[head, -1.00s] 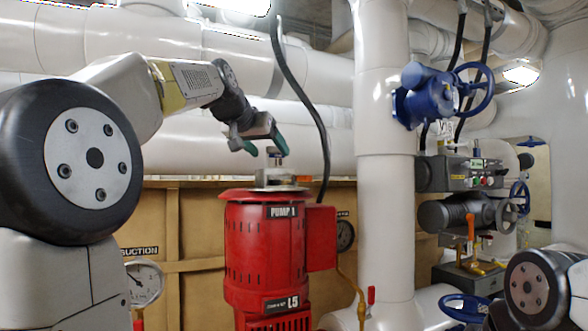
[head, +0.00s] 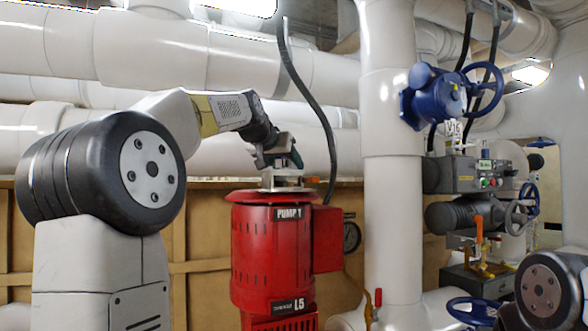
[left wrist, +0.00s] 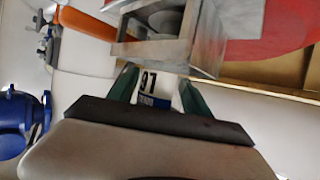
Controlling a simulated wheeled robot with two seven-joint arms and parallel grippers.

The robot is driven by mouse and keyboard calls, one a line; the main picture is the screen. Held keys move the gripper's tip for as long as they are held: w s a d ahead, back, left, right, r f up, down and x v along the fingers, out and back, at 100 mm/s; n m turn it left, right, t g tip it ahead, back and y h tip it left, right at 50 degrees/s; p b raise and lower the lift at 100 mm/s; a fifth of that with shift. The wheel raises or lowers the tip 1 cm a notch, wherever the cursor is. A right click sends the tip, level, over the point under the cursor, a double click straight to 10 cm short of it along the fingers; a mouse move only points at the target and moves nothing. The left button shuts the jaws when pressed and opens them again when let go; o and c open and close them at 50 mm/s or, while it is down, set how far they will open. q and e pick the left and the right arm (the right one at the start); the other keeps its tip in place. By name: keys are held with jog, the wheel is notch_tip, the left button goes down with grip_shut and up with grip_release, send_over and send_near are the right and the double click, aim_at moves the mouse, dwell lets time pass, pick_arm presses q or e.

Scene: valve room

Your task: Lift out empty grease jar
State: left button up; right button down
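My left gripper (head: 284,152) is beside and just above the metal holder (head: 287,182) on top of the red pump. In the left wrist view its two green fingers (left wrist: 160,88) are apart, with no clear contact on anything. A grey round thing (left wrist: 165,21), perhaps the grease jar, sits inside the metal holder (left wrist: 205,45), ahead of the fingertips. A white and blue label shows between the fingers; I cannot tell what it belongs to. In the head view the gripper hides whatever stands in the holder. My right gripper is not in view.
The red pump (head: 270,250) stands before a tan wall. A black hose (head: 305,90) hangs behind the gripper. A white vertical pipe (head: 390,210) stands to the right, with a blue valve (head: 437,95). Grey equipment with an orange handle (head: 479,230) is farther right.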

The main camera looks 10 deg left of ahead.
pick_arm(q)
jog(key=c, duration=1.1)
grip_shut()
jog(key=shift+r, duration=0.15)
